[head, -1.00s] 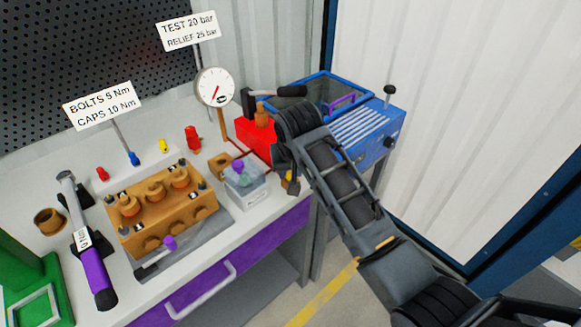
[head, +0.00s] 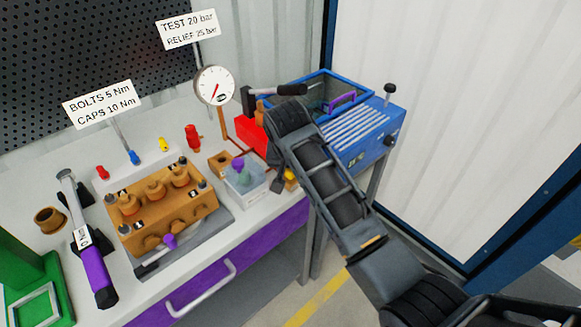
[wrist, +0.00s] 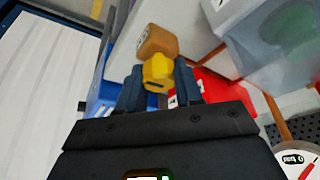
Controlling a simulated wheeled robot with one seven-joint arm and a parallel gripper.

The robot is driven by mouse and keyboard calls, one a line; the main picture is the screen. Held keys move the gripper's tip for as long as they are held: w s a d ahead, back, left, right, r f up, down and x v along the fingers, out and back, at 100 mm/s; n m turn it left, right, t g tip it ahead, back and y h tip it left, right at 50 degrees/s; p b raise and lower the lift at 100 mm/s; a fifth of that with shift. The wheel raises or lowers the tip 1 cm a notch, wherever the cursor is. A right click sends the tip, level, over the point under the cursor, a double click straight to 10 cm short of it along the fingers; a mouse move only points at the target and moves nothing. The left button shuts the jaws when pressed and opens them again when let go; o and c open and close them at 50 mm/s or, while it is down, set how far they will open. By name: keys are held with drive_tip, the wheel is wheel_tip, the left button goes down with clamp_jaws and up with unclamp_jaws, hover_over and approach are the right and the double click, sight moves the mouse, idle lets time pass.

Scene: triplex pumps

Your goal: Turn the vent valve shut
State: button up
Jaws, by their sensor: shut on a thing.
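In the wrist view a yellow knob (wrist: 158,74), which looks like the vent valve's handle, sits in front of an orange-brown block (wrist: 157,41). My gripper (wrist: 158,82) has its dark fingers on both sides of the knob and is shut on it. My arm hides most of the valve there. The knob's angle is hard to read.
A clear box with a purple knob (head: 243,178) stands just left of my gripper. A dial gauge (head: 214,87) and a brass pump block (head: 165,208) are further left.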

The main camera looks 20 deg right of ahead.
drive_tip(key=o, duration=1)
drive_tip(key=shift+b+v, duration=0.45)
drive_tip(key=shift+v, duration=3.5)
